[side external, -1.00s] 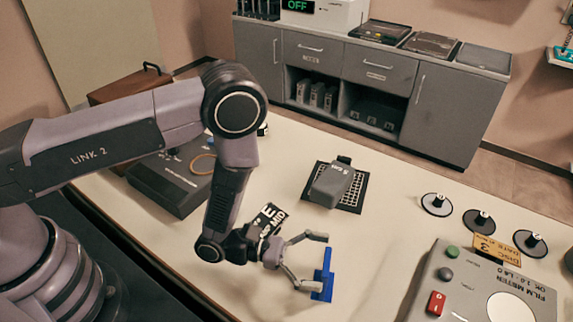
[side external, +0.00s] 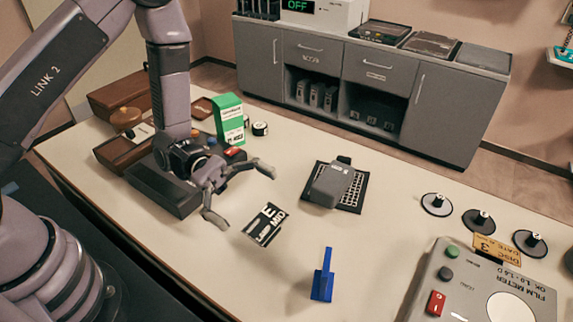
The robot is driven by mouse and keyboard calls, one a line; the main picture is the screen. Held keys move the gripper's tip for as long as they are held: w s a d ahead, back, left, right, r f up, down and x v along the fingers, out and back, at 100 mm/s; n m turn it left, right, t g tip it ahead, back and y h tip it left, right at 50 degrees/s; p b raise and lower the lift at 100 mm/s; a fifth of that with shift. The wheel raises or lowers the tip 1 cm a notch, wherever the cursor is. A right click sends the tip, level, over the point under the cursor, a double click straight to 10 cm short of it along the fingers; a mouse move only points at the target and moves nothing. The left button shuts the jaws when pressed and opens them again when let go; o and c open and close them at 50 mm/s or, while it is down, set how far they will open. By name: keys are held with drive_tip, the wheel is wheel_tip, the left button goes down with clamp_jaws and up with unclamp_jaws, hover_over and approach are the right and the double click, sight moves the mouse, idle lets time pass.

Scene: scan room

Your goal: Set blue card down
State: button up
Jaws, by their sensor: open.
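The blue card (side external: 322,283) stands on the pale table near its front edge, with a narrow upright part rising from a wider lower part. Nothing is touching it. My gripper (side external: 238,194) is open and empty, up and to the left of the blue card. Its fingers are spread wide, with clear space between them and the card.
A black-and-white label card (side external: 265,224) lies between my gripper and the blue card. A grey device on a black grid (side external: 352,205) sits behind. A film meter (side external: 490,285) and several discs (side external: 437,204) are at right. A green box (side external: 229,118) stands at left.

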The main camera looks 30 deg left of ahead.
drive_tip(key=s+a+r+m+g+y, duration=0.4)
drive_tip(key=s+a+r+m+y, duration=0.3)
drive_tip(key=s+r+m+y, duration=0.25)
drive_tip(key=a+r+m+t+y, duration=0.2)
drive_tip(key=a+t+y, duration=0.3)
drive_tip(key=a, duration=0.4)
drive_tip(key=a+r+m+t+y, duration=0.2)
drive_tip(key=a+r+t+y, duration=0.2)
drive_tip(key=a+t, duration=0.3)
drive_tip(key=shift+s+a+r+y, duration=0.25)
drive_tip(key=shift+a+y, duration=0.2)
drive_tip(key=shift+a, duration=0.7)
